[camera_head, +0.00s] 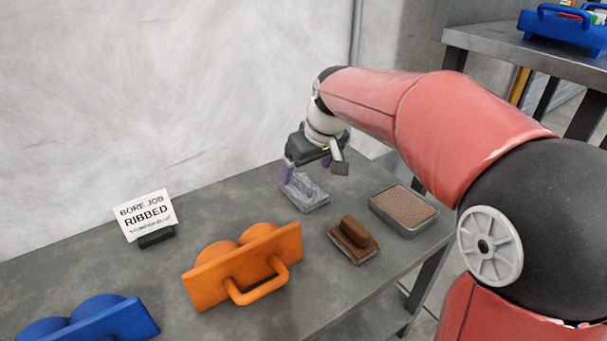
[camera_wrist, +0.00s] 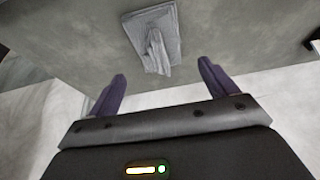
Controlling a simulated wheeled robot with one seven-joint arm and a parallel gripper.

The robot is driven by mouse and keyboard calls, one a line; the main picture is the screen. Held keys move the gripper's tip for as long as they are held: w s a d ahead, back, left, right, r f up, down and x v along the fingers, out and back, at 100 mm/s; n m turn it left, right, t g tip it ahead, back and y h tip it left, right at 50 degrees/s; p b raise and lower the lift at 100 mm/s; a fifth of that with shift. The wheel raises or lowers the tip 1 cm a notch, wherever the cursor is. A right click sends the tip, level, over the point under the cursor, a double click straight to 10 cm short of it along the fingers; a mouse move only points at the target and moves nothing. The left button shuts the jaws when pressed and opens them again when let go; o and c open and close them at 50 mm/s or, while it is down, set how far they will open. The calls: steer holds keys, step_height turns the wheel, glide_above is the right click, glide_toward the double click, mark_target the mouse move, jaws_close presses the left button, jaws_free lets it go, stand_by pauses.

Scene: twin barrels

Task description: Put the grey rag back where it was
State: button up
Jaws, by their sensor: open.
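In the wrist view the rag (camera_wrist: 155,38) lies on the tabletop beyond the fingertips, with a folded ridge on a flatter part. My gripper (camera_head: 312,170) is above and just behind the rag in the head view. In the wrist view my gripper (camera_wrist: 160,82) shows two purple fingers spread apart with nothing between them. The rag appears apart from the fingers.
A tray of brown grit (camera_head: 404,207) and a brown brush-like block (camera_head: 353,239) stand right of the rag. An orange twin-barrel piece (camera_head: 245,265), a blue one (camera_head: 90,320) and a "BORE JOB RIBBED" sign (camera_head: 147,217) are to the left. The white wall (camera_head: 150,90) is close behind.

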steer(key=v, duration=0.7)
steer(key=s+d+m, duration=0.1)
steer(key=s+d, duration=0.1)
steer(key=s, duration=0.1)
steer(key=s+d+f+m, duration=0.1)
steer(key=s+d, duration=0.2)
steer(key=s, duration=0.1)
steer(key=s+d+m+t+h+p, duration=0.1)
steer(key=s+d, duration=0.1)
steer(key=s, duration=0.2)
steer(key=shift+s+d+f, duration=0.1)
steer(key=shift+d+f, duration=0.1)
steer(key=shift+d, duration=0.1)
steer(key=s+d+f+m, duration=0.2)
steer(key=s+f, duration=0.1)
steer(key=s, duration=0.3)
steer(key=s+d+f+m+t+h, duration=0.1)
steer(key=s+d+f, duration=0.2)
steer(key=s, duration=0.3)
steer(key=shift+d+f+m, duration=0.35)
steer(key=shift+f+m, duration=0.05)
step_height(320, 180, up, 8)
steer(key=p, duration=0.8)
steer(key=shift+r, duration=0.25)
